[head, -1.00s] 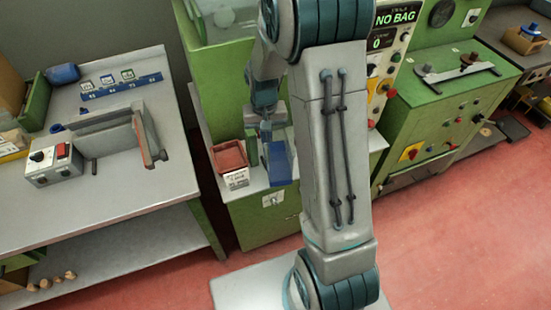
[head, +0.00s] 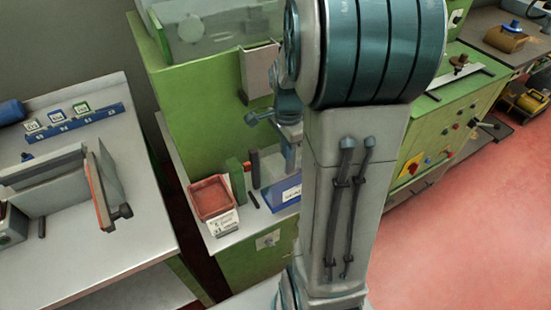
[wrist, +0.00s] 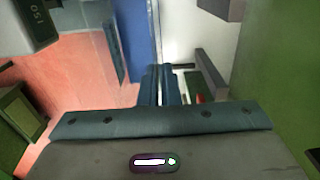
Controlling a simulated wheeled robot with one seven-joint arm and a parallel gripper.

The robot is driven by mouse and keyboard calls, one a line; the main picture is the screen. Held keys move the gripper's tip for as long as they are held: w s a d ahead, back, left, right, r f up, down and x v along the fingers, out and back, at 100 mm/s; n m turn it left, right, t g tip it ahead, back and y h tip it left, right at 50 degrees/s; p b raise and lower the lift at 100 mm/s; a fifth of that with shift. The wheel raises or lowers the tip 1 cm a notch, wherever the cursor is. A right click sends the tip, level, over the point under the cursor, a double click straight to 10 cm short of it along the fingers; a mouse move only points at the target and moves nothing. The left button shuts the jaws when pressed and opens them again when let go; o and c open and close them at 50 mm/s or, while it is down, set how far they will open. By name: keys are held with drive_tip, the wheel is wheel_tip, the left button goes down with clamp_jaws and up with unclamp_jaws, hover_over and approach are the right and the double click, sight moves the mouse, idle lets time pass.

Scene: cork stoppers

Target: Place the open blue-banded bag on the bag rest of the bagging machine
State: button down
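The blue-banded bag (head: 283,194) is in the head view, low in front of the green bagging machine (head: 205,110), with a white label on its blue part. My arm covers its right side. The blue band also shows in the wrist view (wrist: 141,35), running up from my fingers. My gripper (wrist: 161,85) has its two dark fingers close together, with a thin edge between them. It appears shut on the bag; in the head view the fingertips are hidden behind my arm. The bag rest is not clearly distinguishable; I cannot tell whether the bag touches it.
A reddish open bin (head: 210,197) stands left of the bag. A green upright plate (head: 236,178) is between them. A grey chute (head: 260,72) is on the machine above. A grey bench (head: 120,235) with a fixture stands at left. Another green machine (head: 435,125) is at right.

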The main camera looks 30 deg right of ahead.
drive_tip(key=w+d+f, duration=0.1)
drive_tip(key=w+f, duration=0.7)
drive_tip(key=f, duration=0.1)
drive_tip(key=shift+w+d+p, duration=0.15)
drive_tip(key=shift+d+p, duration=0.05)
drive_tip(key=shift+p, duration=0.1)
drive_tip(key=shift+f, duration=0.1)
drive_tip(key=shift+f, duration=0.15)
drive_tip(key=c, duration=1.6)
unclamp_jaws()
drive_tip(key=shift+c, duration=0.2)
drive_tip(key=shift+r, duration=0.2)
